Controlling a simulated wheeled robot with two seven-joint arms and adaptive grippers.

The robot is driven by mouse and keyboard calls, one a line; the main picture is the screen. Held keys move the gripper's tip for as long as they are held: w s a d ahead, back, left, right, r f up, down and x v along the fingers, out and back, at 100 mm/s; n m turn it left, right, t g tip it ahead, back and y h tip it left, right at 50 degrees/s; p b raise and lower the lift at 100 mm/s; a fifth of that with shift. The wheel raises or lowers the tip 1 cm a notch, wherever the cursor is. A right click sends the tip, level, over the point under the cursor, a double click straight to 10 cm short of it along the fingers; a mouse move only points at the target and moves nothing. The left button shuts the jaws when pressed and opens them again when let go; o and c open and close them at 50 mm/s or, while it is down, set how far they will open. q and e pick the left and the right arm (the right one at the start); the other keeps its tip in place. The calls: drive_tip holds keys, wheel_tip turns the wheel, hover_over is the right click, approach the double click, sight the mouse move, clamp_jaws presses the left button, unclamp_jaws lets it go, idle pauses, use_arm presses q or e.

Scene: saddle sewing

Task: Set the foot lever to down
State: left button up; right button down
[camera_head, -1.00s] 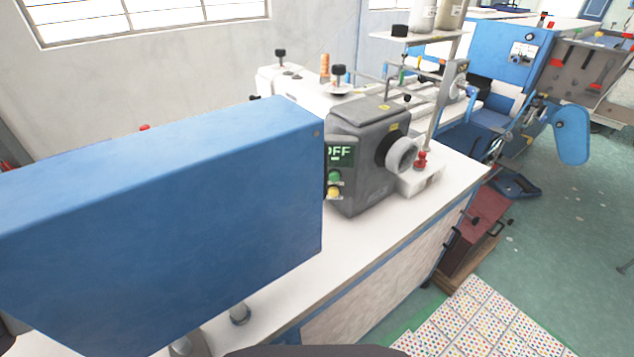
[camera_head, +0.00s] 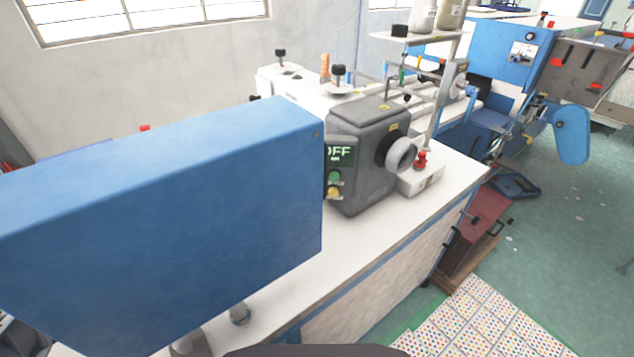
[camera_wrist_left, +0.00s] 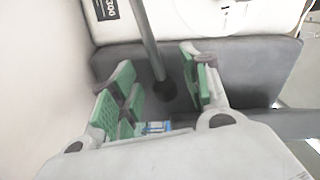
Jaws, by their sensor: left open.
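In the left wrist view my left gripper (camera_wrist_left: 157,70) is open, with green pads on its fingers. A grey rod with a dark round end (camera_wrist_left: 165,91) reaches from the top of that view into the space between the fingers. It may be the foot lever; I cannot tell for sure. The pads look apart from it. In the head view the sewing machine (camera_head: 365,150) stands on a white table behind a large blue box (camera_head: 170,220). No foot lever can be made out there. Neither gripper shows in the head view.
The blue box fills the left foreground and hides part of the table (camera_head: 400,240). A blue machine (camera_head: 505,60) stands at the back right. The green floor (camera_head: 560,230) is partly clear.

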use_arm(q)
drive_tip(key=shift+w+d, duration=0.3)
drive_tip(key=shift+d, duration=0.1)
drive_tip(key=shift+c, duration=0.4)
clamp_jaws()
